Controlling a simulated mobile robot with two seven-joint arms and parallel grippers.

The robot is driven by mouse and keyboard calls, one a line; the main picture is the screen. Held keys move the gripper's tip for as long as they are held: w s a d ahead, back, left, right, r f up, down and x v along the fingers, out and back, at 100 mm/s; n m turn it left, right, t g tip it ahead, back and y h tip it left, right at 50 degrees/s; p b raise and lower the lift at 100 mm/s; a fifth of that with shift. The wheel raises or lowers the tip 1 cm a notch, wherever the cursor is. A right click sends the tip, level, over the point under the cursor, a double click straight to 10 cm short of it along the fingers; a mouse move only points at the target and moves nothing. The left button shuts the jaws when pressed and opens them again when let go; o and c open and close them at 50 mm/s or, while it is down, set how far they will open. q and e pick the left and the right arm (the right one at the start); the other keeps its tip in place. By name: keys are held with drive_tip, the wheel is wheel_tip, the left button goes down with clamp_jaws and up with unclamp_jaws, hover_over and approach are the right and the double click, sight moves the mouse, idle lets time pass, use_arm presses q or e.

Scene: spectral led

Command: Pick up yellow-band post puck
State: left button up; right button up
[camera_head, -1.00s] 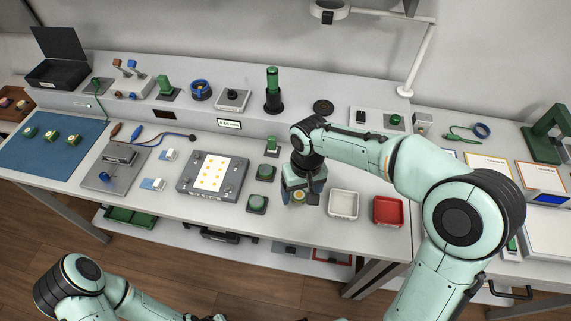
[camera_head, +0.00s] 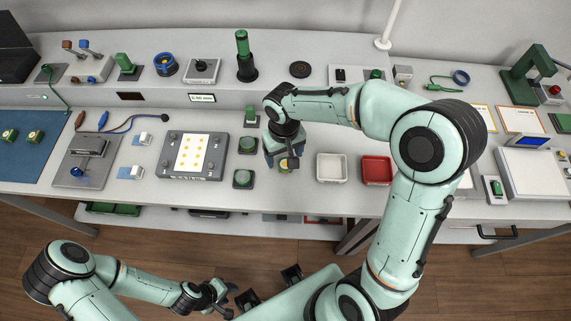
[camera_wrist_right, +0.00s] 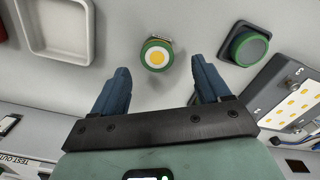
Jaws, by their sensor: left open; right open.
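A round puck (camera_wrist_right: 156,54) with a green rim, a white ring and a yellow centre sits on the grey bench. In the right wrist view it lies just beyond and between the two blue fingertips of my right gripper (camera_wrist_right: 161,74), which is open and not touching it. In the head view my right gripper (camera_head: 284,156) points down over the puck (camera_head: 288,164), which is partly hidden. My left gripper (camera_head: 228,300) is open and empty, low in front of the bench.
A white tray (camera_head: 331,181) and a red tray (camera_head: 377,183) stand right of my right gripper. A raised shelf (camera_head: 180,92) runs behind.

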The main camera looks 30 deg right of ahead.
sight(285, 163)
wheel_tip(285, 163, down, 4)
drive_tip(key=shift+d+f, duration=0.1)
drive_tip(key=shift+d, duration=0.05)
drive_tip(key=c, duration=1.2)
drive_tip(key=shift+o, duration=0.2)
drive_tip(key=shift+r, duration=0.2)
